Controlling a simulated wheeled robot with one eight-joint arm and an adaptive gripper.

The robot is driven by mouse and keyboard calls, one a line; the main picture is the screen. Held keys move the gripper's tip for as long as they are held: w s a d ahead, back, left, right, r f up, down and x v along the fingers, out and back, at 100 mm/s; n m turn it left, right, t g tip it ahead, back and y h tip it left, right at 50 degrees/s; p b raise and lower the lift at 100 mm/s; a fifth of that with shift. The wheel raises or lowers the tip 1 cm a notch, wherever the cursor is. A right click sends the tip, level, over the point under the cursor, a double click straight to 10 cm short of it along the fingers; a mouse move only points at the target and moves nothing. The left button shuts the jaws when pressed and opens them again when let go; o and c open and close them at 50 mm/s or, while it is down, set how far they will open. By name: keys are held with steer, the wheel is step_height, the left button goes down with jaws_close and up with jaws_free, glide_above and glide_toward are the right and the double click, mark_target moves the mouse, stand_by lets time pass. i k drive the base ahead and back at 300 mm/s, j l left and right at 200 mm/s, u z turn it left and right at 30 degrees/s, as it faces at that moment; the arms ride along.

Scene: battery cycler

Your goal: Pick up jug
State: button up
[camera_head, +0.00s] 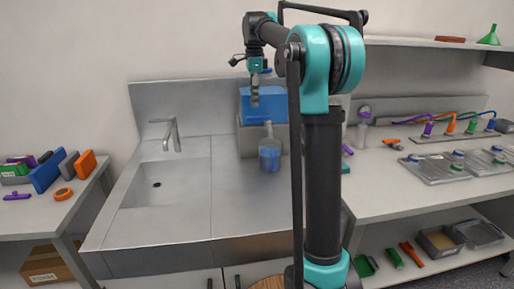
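A small see-through blue jug (270,157) stands on the steel counter (235,190), right of the sink and in front of a grey box-like unit with a blue top (262,104). My gripper (255,100) hangs above and slightly left of the jug, in front of the blue top in this view. It points down and is apart from the jug. The fingers look narrow and small, and I cannot tell whether they are open or shut. Nothing is visibly held.
The sink (165,185) with its tap (172,135) lies to the left. A left side table (75,205) holds colored blocks and an orange tape roll (63,194). My arm hides part of the counter.

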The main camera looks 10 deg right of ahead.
mark_target(270, 149)
steer(key=k, duration=1)
